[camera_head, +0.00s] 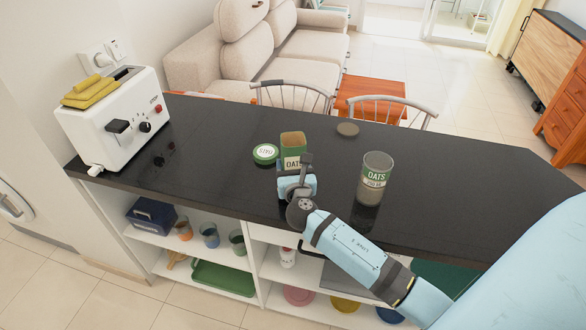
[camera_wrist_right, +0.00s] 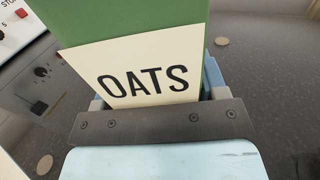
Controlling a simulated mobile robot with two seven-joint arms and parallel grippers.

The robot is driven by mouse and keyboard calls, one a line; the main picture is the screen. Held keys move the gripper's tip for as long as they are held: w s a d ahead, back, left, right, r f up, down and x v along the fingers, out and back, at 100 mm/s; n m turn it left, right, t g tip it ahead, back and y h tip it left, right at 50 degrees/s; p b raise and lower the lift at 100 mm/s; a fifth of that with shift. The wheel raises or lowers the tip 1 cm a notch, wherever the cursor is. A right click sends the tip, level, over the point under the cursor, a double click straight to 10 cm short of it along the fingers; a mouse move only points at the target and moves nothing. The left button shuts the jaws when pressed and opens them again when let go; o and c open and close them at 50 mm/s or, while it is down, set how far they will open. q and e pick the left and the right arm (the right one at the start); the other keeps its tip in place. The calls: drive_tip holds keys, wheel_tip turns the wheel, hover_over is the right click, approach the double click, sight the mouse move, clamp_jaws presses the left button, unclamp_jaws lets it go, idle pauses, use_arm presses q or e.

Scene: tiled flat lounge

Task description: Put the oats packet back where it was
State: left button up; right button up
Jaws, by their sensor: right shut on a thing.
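The oats packet (camera_head: 292,141) is a green box with a cream OATS label; its top looks open. In the head view it is above the dark counter near its middle. I cannot tell whether its base touches the counter. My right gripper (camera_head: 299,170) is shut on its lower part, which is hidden. In the right wrist view the packet's OATS label (camera_wrist_right: 145,78) fills the space between the fingers. A clear jar (camera_head: 375,178) with a green OATS label stands upright to the right of the packet. My left gripper is not in view.
A green round lid (camera_head: 265,153) lies just left of the packet. A grey-brown disc (camera_head: 347,129) lies towards the back. A white toaster (camera_head: 117,118) stands at the left end of the black counter (camera_head: 215,145). Open shelves hold dishes below. The counter's right part is clear.

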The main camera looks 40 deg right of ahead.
drive_tip(key=shift+f, duration=0.1)
drive_tip(key=o, duration=1.1)
drive_tip(key=shift+f, duration=0.1)
drive_tip(key=shift+r, duration=0.2)
drive_tip(key=v, duration=1.2)
